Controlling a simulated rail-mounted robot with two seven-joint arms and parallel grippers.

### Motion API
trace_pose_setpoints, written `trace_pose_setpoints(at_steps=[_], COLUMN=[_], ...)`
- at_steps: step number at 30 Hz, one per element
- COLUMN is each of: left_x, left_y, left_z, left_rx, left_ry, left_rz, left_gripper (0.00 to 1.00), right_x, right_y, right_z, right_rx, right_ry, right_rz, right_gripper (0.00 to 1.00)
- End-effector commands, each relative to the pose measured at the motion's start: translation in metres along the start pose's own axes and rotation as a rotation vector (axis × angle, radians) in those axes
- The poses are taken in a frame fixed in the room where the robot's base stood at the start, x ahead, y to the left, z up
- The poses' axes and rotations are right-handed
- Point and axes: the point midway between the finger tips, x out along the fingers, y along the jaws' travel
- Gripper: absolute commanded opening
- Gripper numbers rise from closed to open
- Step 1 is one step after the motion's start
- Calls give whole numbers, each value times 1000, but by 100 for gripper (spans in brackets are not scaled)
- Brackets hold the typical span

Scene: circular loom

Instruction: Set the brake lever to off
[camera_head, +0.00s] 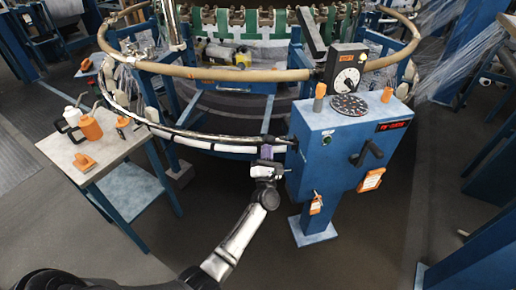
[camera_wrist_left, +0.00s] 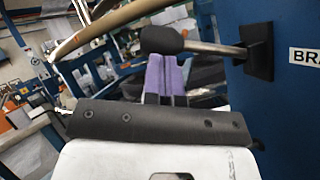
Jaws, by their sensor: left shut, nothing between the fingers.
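The brake lever (camera_wrist_left: 213,47) shows in the left wrist view as a metal rod with a black knob (camera_wrist_left: 160,40). It sticks out sideways from a black mount on the blue cabinet's side, next to a partly cut-off label (camera_wrist_left: 306,55) reading "BRA". My left gripper (camera_wrist_left: 166,76) has purple fingers, shut and empty. Their tips appear just below the knob; I cannot tell if they touch it. In the head view my left gripper (camera_head: 266,152) is at the left side of the blue cabinet (camera_head: 325,165). There the lever is small and hard to make out. My right gripper is not in view.
The loom's large ring (camera_head: 215,73) curves behind my gripper. A side table (camera_head: 95,150) with orange and white bottles stands left. Floor between table and cabinet is clear.

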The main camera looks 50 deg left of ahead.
Motion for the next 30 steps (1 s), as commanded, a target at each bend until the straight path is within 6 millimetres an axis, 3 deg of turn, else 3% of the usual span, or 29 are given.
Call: trace_pose_setpoints(at_steps=[1,9,26,30], left_x=[4,6,5,-4], left_y=[3,2,1,-2], left_z=[5,8,8,7], left_rx=[16,68,76,75], left_ry=[0,0,0,0], left_rz=[-11,-48,-54,-57], left_gripper=[0,0,0,0], right_x=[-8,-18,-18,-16], right_y=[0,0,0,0], right_z=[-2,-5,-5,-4], right_rx=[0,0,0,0], right_ry=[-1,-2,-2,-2], right_rz=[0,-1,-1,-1], right_gripper=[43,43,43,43])
